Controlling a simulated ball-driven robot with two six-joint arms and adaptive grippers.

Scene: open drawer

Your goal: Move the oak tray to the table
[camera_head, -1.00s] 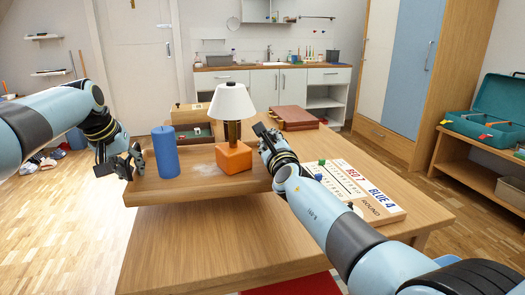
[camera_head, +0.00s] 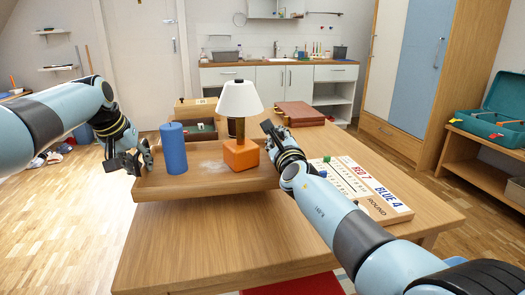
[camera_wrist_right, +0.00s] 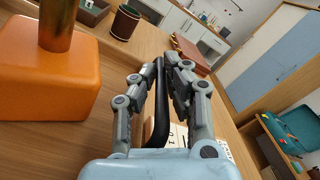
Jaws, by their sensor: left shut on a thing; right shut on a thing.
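The oak tray (camera_head: 215,188) is a wide wooden tray over the left part of the table (camera_head: 225,245), with a shadow beneath its front edge. I cannot tell how high it is above the tabletop. A blue cylinder (camera_head: 173,149) and a lamp with a white shade (camera_head: 239,98) and orange base (camera_head: 241,155) stand upright on it. My left gripper (camera_head: 134,160) is at its left end, its grip partly hidden. My right gripper (camera_head: 277,140) is at its right end. In the right wrist view, its fingers (camera_wrist_right: 160,95) are shut on the tray's black handle (camera_wrist_right: 158,115).
A scoreboard (camera_head: 362,188) lies on the table to the right of my right gripper. A reddish-brown case (camera_head: 300,113) and an open box (camera_head: 203,130) are farther back. The table's front part is clear. A teal toolbox (camera_head: 490,120) sits on a bench at right.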

